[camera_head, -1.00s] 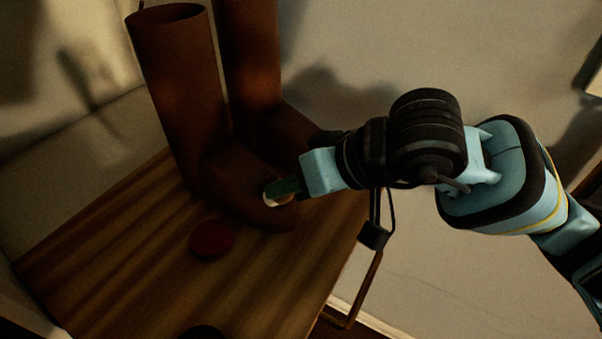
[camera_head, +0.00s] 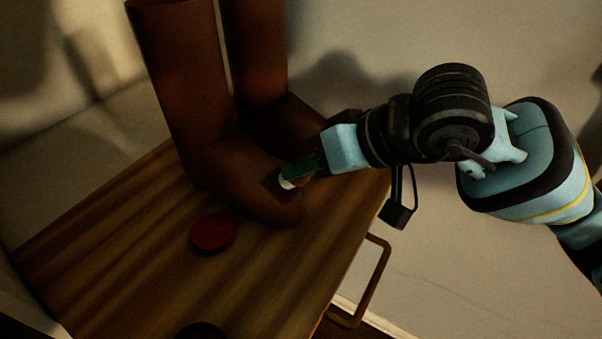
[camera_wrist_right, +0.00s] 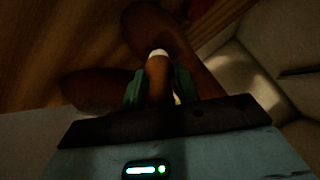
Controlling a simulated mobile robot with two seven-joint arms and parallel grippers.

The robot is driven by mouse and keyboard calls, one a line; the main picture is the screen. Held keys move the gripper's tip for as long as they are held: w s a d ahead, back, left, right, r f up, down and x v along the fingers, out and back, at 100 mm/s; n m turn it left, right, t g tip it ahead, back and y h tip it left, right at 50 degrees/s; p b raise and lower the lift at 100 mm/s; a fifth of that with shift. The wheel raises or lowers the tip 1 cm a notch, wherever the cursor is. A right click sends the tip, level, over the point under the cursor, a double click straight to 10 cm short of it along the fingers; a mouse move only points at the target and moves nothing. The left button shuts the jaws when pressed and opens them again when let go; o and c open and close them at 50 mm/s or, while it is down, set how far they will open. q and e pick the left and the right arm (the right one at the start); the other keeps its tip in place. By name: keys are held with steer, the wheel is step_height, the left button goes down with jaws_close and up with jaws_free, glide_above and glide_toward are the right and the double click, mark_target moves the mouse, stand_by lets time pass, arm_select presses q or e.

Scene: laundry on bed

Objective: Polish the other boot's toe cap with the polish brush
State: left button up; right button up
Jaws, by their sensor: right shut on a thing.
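Two tall brown boots stand upright on a wooden top. The nearer boot (camera_head: 187,83) has its toe cap (camera_head: 268,203) pointing right and toward the camera. The farther boot (camera_head: 256,62) stands behind it, its toe partly hidden by my right arm. My right gripper (camera_head: 297,178) is shut on the polish brush, whose pale end (camera_head: 287,184) is at the near boot's toe; I cannot tell whether it touches. In the right wrist view the brush's brown handle (camera_wrist_right: 158,75) sits between the green fingers. My left gripper is out of view.
A round red tin (camera_head: 212,234) lies on the wooden top (camera_head: 120,235) in front of the near boot. A dark round thing (camera_head: 199,330) shows at the bottom edge. A metal handle (camera_head: 374,280) sticks out at the right edge. The left part of the top is clear.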

steer(key=shift+w+d, duration=0.35)
steer(key=shift+w, duration=0.1)
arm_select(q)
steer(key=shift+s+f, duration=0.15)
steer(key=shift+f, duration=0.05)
arm_select(e)
steer(key=shift+s, duration=0.1)
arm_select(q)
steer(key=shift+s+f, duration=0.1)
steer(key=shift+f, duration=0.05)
arm_select(e)
steer(key=shift+s+a, duration=1.25)
steer(key=shift+s, duration=0.25)
arm_select(q)
steer(key=shift+b, duration=0.3)
arm_select(e)
steer(key=shift+f, duration=0.1)
steer(key=shift+f, duration=0.1)
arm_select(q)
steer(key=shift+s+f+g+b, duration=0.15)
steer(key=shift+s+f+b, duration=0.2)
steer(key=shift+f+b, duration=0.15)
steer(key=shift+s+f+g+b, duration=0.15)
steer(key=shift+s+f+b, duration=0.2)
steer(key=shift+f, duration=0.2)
arm_select(e)
steer(key=shift+w+d, duration=0.65)
steer(key=shift+w, duration=0.15)
steer(key=shift+w+d, duration=0.6)
steer(key=shift+w, duration=0.2)
